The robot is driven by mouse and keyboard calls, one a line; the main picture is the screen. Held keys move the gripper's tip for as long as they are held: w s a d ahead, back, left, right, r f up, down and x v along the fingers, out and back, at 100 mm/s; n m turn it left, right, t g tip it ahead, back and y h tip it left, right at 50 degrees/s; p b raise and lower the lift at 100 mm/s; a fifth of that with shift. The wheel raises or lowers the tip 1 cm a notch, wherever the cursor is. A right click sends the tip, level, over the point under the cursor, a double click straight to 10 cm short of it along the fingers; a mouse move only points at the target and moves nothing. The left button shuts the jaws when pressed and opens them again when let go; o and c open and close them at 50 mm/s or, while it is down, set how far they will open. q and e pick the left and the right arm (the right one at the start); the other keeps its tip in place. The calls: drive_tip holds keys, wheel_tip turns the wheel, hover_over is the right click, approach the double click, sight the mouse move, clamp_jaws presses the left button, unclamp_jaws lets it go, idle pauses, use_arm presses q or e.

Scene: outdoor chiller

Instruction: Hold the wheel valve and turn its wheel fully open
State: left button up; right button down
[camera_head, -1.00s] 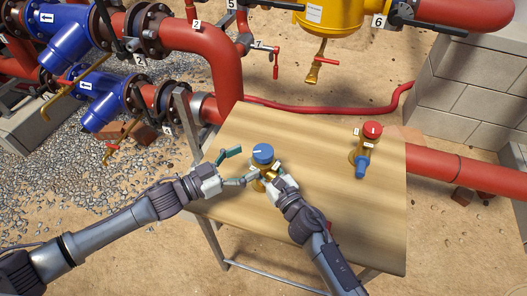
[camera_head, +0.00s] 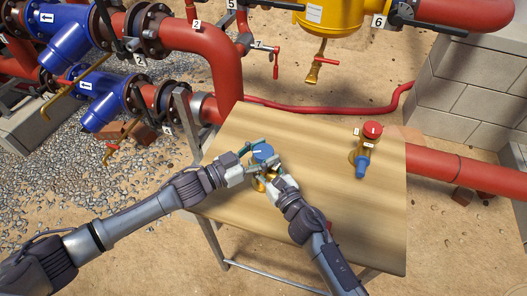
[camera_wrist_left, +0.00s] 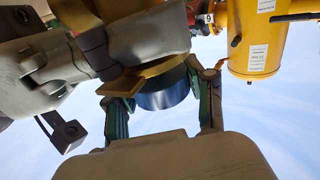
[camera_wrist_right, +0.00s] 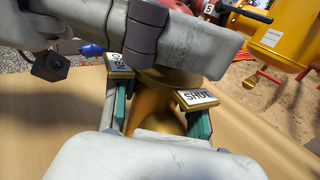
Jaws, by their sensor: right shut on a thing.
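The wheel valve has a blue wheel (camera_head: 262,151) on top of a brass body (camera_wrist_right: 158,108) and stands over the wooden table. Small plates at its neck show in the right wrist view; one reads SHUT (camera_wrist_right: 197,97). My right gripper (camera_head: 267,177) is shut on the brass body below the wheel. My left gripper (camera_head: 258,154) is open, with its fingers on either side of the blue wheel. The wheel also shows between these fingers in the left wrist view (camera_wrist_left: 164,91), with a gap visible at the left finger. The wheel's pointer direction is hard to read.
A second valve with a red wheel (camera_head: 373,130) stands at the table's right. The wooden table (camera_head: 330,215) is otherwise largely clear. Red pipes (camera_head: 215,60), blue fittings (camera_head: 65,35) and a yellow vessel (camera_head: 345,15) lie beyond it. A block wall (camera_head: 475,95) is at right.

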use_arm(q)
drive_tip(key=c, duration=0.3)
drive_tip(key=shift+s+d+n+t+y, duration=0.15)
drive_tip(key=shift+d+n+t+y, duration=0.05)
drive_tip(key=shift+n+t+y, duration=0.95)
drive_tip(key=n+t+y, duration=0.2)
drive_tip(key=t+y, duration=0.1)
drive_tip(key=shift+r+n, duration=0.1)
drive_tip(key=shift+n, duration=0.25)
drive_tip(key=shift+a+n+t+y, duration=0.1)
drive_tip(key=shift+n+t+y, duration=0.15)
drive_tip(key=shift+n+y, duration=0.1)
drive_tip(key=shift+a, duration=0.1)
drive_tip(key=o, duration=1.2)
